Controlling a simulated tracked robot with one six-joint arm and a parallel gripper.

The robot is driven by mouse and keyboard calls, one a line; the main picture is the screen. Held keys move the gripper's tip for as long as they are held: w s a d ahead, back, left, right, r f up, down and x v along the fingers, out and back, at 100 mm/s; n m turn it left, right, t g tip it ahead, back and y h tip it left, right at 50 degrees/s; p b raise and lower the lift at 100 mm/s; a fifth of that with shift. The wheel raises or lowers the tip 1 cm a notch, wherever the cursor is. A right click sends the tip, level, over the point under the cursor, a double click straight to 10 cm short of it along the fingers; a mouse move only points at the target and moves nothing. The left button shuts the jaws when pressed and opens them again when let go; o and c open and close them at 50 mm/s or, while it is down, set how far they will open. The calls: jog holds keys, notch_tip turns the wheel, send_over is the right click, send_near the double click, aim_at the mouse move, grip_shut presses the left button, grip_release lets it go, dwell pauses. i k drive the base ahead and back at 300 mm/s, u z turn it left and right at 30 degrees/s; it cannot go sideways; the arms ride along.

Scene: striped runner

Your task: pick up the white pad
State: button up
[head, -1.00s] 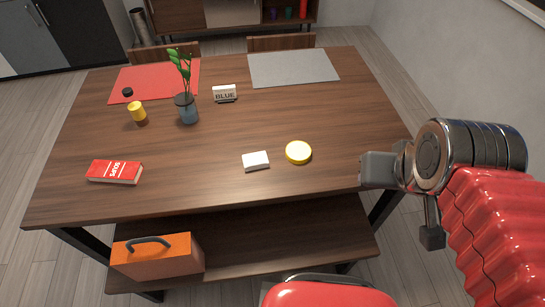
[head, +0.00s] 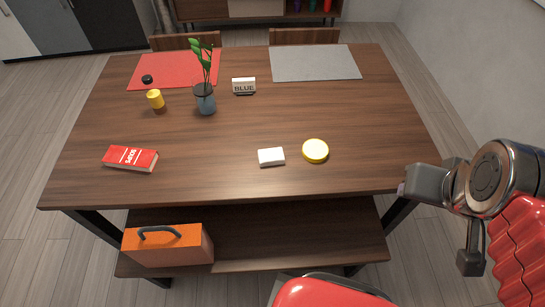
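The white pad (head: 271,157) is a small flat block lying on the wooden table, near its front edge and a little right of the middle. A round yellow-rimmed disc lies just to its right.
The yellow disc (head: 315,151) is close beside the pad. An orange toolbox (head: 168,245) sits on the bench (head: 300,240).

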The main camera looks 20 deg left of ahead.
aim_at(275, 156)
jog(key=k, duration=1.25)
jog(key=u, duration=1.25)
jog(key=i, duration=1.7)
jog(key=u, duration=0.05)
